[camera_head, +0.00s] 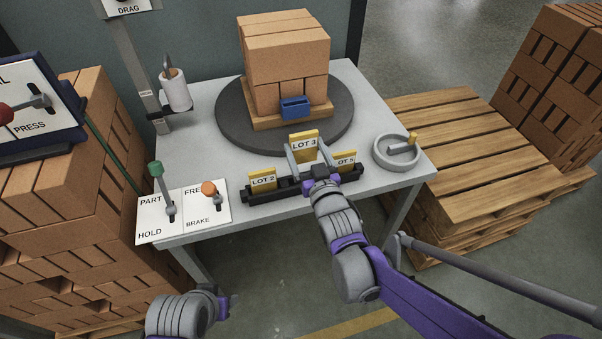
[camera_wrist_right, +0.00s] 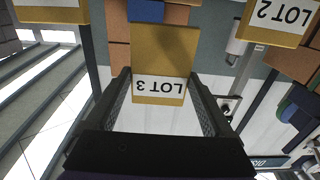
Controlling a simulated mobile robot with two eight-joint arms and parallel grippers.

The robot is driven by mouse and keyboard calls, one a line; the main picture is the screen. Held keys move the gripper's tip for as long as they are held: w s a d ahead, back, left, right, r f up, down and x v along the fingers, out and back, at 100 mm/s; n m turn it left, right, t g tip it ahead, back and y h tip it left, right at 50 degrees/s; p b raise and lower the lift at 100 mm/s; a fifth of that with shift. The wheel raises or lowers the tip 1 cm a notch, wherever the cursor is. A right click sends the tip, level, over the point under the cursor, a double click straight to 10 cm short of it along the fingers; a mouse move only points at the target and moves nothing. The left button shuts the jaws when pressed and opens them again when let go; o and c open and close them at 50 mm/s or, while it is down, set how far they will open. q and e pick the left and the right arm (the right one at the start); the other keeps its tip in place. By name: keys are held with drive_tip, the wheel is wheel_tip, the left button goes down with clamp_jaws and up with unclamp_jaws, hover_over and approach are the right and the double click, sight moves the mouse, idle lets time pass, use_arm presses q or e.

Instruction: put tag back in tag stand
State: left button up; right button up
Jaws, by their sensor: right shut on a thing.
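My right gripper (camera_head: 306,158) is shut on the yellow LOT 3 tag (camera_head: 304,140), held upright over the middle of the black tag stand (camera_head: 288,188). The wrist view shows the LOT 3 tag (camera_wrist_right: 160,50) upside down between the two fingers of the right gripper (camera_wrist_right: 160,80). The LOT 2 tag (camera_head: 262,181) stands in the stand's left part and the LOT 5 tag (camera_head: 345,158) in its right part, partly covered by a finger. The gripper hides the stand's middle, so I cannot tell whether the held tag touches it. My left gripper (camera_head: 228,304) is low at the bottom left, its jaws unclear.
A round turntable (camera_head: 230,125) carries stacked bricks (camera_head: 285,50) with a blue clip (camera_head: 295,107). Lever panels (camera_head: 185,217) occupy the table's front left corner. A wooden pallet (camera_head: 470,140) is at right.

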sight(304, 160)
wheel_tip(304, 160, down, 5)
drive_tip(key=shift+s+d+r+b, duration=0.1)
drive_tip(key=shift+s+b, duration=0.05)
drive_tip(key=shift+b, duration=0.65)
drive_tip(key=shift+f+b, duration=0.7)
drive_tip(key=shift+f, duration=1.5)
